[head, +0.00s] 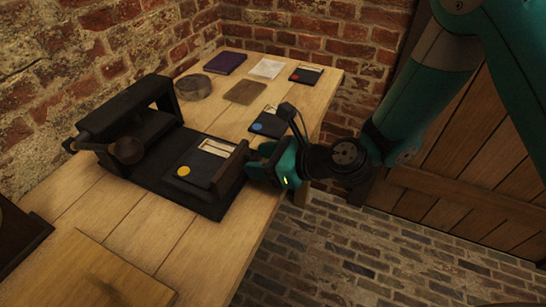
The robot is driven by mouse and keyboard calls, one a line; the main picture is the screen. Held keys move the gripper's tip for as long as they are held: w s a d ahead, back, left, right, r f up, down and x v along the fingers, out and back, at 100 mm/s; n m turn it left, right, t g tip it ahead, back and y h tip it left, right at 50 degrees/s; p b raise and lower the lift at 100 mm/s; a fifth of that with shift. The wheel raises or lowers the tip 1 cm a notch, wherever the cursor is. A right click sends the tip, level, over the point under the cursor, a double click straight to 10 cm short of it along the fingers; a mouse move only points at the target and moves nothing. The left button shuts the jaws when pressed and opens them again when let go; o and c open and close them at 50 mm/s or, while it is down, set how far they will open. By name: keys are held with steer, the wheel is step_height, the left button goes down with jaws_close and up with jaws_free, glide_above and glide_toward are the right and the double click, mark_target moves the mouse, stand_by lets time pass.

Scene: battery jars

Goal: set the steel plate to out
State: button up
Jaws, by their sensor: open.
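A black press-like device (128,160) stands on the table at centre left, with a raised bar across its far left side and a round knob. A dark flat plate (182,192) reaches from under the bar toward the right; I cannot tell for sure that it is the steel plate. A card with a yellow dot (200,166) lies on it. A dark upright end piece (231,168) stands at its right end. My gripper (258,164) is open at this end piece, its teal fingers pointing left; the fingertips are partly hidden and contact is unclear.
Behind lie a card with a blue dot (268,124), a card with a red dot (306,74), a brown square (245,92), a round tin (194,87), a purple book (225,63) and white paper (267,68). A wooden board (90,275) lies in front. The table's right edge is near my gripper.

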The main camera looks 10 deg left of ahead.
steer(key=p+v, duration=1)
steer(key=v, duration=0.7)
steer(key=shift+d+p, duration=0.2)
steer(key=shift+p, duration=0.15)
steer(key=shift+r, duration=0.1)
